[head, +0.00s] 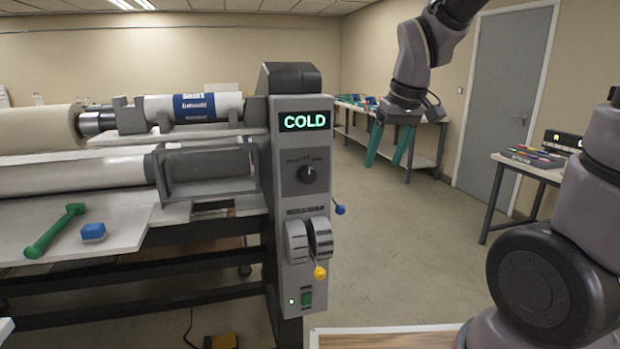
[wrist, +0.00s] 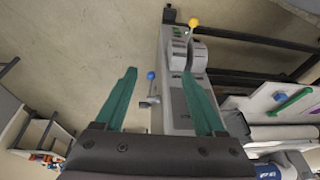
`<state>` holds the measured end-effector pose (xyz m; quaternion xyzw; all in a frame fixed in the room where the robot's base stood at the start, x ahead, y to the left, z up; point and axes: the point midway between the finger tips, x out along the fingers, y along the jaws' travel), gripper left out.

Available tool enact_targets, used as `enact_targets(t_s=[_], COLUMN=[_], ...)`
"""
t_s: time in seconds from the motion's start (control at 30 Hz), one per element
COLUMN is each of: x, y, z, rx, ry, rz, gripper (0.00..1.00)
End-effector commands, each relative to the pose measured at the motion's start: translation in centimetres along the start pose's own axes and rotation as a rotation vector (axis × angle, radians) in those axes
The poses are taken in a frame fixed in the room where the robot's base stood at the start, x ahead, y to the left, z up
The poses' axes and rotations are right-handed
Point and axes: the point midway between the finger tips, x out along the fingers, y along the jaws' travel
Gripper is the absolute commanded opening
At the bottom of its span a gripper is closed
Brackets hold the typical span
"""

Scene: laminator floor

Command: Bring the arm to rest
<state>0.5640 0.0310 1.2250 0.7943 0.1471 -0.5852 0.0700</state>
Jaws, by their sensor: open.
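My gripper (head: 389,146) hangs in the air at the upper right of the head view, its two teal fingers pointing down and spread apart with nothing between them. In the wrist view the same open gripper (wrist: 164,102) shows its fingers in front of the laminator's grey control column. The control column (head: 297,240) stands left of my gripper in the head view. Its display (head: 305,121) reads COLD. I cannot tell the exact gap between the fingers and the column.
The laminator's rollers (head: 75,175) fill the left. A green-handled tool (head: 55,231) and a blue block (head: 93,232) lie on its table. A far workbench (head: 426,160), a grey door (head: 505,95) and a small side table (head: 526,167) stand behind. Open floor (head: 400,240) lies between.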

Motion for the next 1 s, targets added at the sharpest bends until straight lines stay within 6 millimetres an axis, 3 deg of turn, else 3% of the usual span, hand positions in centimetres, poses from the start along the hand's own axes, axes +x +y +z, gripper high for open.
enact_targets(t_s=[0.03, 0.2, 0.4, 0.6, 1.0], x=[-2.1, -7.8, -12.1, -13.6, -13.7], y=[1.1, 3.4, 4.5, 4.7, 4.7], z=[0.6, 3.3, 6.5, 8.0, 8.1], rx=[0.076, 0.327, 0.548, 0.638, 0.644], ry=[0.045, 0.169, 0.288, 0.338, 0.341], rz=[0.003, -0.004, -0.024, -0.036, -0.038], gripper=[0.71, 0.71, 0.71, 0.71, 0.71])
